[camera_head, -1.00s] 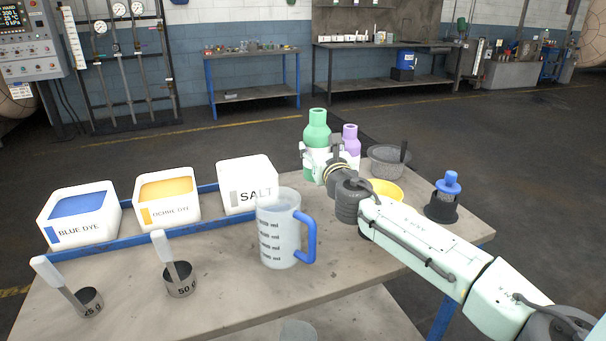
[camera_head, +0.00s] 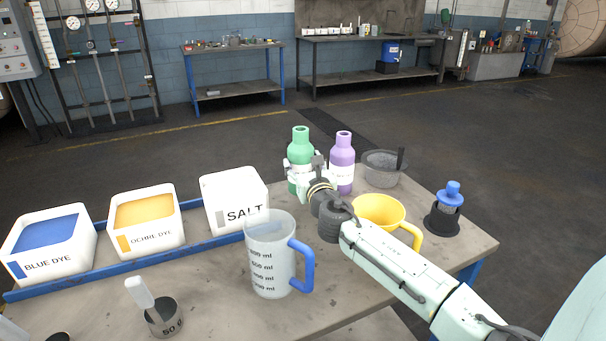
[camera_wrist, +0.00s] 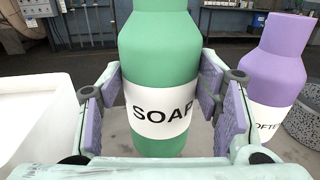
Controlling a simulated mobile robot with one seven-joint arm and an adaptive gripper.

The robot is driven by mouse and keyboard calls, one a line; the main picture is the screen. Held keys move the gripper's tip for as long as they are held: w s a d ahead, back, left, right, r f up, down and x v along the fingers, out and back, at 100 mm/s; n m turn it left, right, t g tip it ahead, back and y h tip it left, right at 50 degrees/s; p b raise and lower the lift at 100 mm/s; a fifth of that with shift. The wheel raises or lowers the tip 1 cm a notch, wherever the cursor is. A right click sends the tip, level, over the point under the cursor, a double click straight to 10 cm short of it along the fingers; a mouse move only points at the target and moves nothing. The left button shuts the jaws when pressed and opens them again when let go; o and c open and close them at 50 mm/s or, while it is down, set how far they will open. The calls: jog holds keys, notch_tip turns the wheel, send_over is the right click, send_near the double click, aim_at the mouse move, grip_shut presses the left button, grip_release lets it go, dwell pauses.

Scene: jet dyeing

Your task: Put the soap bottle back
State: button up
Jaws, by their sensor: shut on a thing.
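The soap bottle is green with a white label reading SOAP; it stands upright at the back of the table in the head view (camera_head: 301,142) and fills the middle of the wrist view (camera_wrist: 160,65). My gripper (camera_head: 303,172) is at the bottle, and in the wrist view its two padded fingers (camera_wrist: 162,100) are on either side of the label. It is shut on the bottle. The bottle's base is partly hidden by my gripper in the head view, so I cannot tell whether it touches the table.
A purple softener bottle (camera_head: 342,160) stands close on the right. The SALT box (camera_head: 236,200) is close on the left. A grey bowl (camera_head: 382,170), yellow jug (camera_head: 380,212), blue-topped device (camera_head: 446,208) and measuring jug (camera_head: 271,265) stand around my arm on the table (camera_head: 360,290).

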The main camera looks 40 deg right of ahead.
jog(key=shift+f, duration=1.65)
jog(key=shift+f, duration=0.1)
jog(key=o, duration=1.5)
jog(key=shift+r+p, duration=0.25)
jog(key=shift+p, duration=0.15)
jog(key=b+v, duration=0.1)
jog(key=v, duration=0.2)
jog(key=b+v, duration=0.2)
jog(key=v, duration=0.2)
jog(key=b+v, duration=0.1)
jog(key=v, duration=0.3)
jog(key=shift+s+f+b, duration=0.25)
jog(key=shift+f+b, duration=0.05)
jog(key=shift+b, duration=0.1)
jog(key=shift+s+a+r, duration=0.1)
jog(key=shift+s+a, duration=0.1)
